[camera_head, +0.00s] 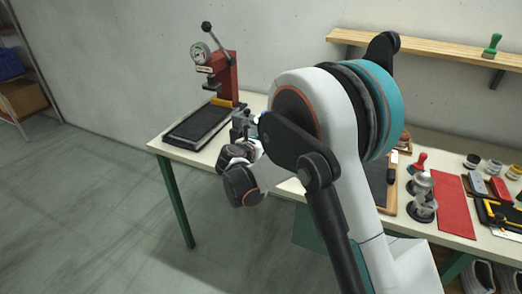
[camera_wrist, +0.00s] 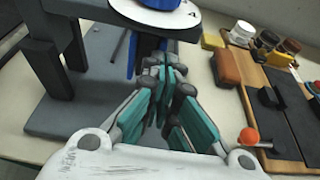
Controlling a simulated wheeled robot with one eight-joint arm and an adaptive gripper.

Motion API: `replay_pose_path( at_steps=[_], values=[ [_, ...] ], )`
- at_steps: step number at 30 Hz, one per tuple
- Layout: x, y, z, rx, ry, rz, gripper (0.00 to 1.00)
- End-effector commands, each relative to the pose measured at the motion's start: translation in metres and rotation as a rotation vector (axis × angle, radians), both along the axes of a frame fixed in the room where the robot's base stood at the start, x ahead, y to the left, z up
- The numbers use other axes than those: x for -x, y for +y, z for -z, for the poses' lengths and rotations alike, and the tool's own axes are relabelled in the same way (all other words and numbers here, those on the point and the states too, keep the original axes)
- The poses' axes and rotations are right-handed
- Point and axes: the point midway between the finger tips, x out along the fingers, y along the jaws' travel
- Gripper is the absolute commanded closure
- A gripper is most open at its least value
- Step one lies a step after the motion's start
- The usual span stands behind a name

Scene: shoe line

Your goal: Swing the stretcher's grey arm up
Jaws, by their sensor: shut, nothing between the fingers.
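The stretcher shows in the wrist view as a dark grey frame (camera_wrist: 48,62) on a grey base plate (camera_wrist: 85,108), with a blue post (camera_wrist: 148,50) and a white disc (camera_wrist: 185,14). I cannot tell for sure which part is its grey arm. In the head view a small grey part of it (camera_head: 243,121) shows beside my wrist on the table. My gripper (camera_wrist: 164,78) has teal finger pads, is shut and empty, and points at the foot of the blue post. I cannot tell whether it touches the post. In the head view my arm hides the fingers.
In the head view a red press (camera_head: 224,75) and black tray (camera_head: 197,124) stand left.

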Motion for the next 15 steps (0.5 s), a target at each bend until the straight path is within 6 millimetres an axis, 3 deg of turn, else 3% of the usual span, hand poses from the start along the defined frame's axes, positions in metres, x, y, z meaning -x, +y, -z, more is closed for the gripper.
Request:
replay_pose_path(
  at_steps=[6, 15],
  values=[
    [0.0, 0.0, -0.019, 0.0, 0.0, 0.0, 1.0],
    [0.001, 0.0, -0.022, 0.0, 0.0, 0.001, 1.0]
  ],
)
